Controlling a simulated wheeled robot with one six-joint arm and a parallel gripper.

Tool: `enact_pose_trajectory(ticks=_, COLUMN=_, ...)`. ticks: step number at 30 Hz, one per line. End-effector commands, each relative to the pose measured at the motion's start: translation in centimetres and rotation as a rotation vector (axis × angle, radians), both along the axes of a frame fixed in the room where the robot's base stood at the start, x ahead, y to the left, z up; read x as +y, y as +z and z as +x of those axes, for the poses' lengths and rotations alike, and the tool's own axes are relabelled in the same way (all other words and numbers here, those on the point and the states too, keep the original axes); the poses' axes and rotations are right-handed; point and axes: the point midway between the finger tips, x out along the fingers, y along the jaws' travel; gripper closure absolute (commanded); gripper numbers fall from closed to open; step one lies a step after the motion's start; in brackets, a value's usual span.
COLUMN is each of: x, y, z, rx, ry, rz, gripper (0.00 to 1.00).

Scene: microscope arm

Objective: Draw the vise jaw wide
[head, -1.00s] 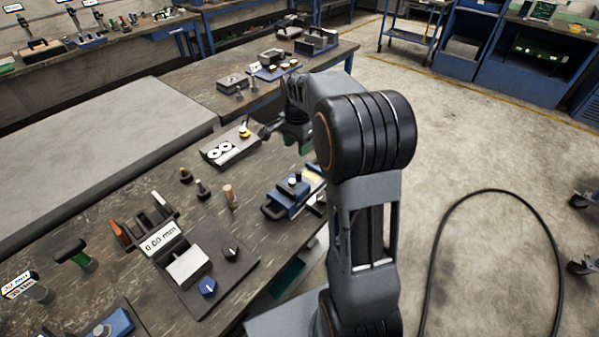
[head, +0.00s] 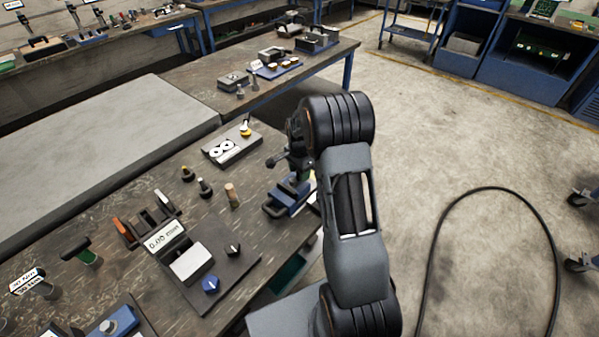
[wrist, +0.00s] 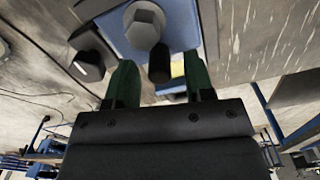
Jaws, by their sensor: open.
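A small blue vise-like fixture (head: 283,205) sits near the right edge of the workbench, partly hidden behind my arm. In the wrist view its blue top (wrist: 185,28) carries a grey hex bolt head (wrist: 145,26) and a short black post (wrist: 159,64). My gripper (wrist: 160,78) has green fingers, open and apart. The black post shows between the fingertips in the picture; I cannot tell whether either finger touches it. In the head view my gripper is over the fixture, mostly hidden by my wrist.
A digital gauge (head: 165,237) with black and blue knobs stands to the left on a dark plate. Small posts (head: 232,195) and a grey block with white rings (head: 232,147) are near the fixture. Open concrete floor (head: 480,150) lies to the right.

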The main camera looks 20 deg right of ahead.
Motion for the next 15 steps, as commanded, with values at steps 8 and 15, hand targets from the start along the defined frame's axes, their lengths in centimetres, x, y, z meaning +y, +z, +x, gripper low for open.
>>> enact_pose_trajectory(ticks=8, x=0.01, y=-1.15, z=-0.02, rx=0.000, ry=0.000, rz=0.000, gripper=0.52)
enact_pose_trajectory(ticks=15, x=0.01, y=-1.18, z=-0.02, rx=0.000, ry=0.000, rz=0.000, gripper=0.53)
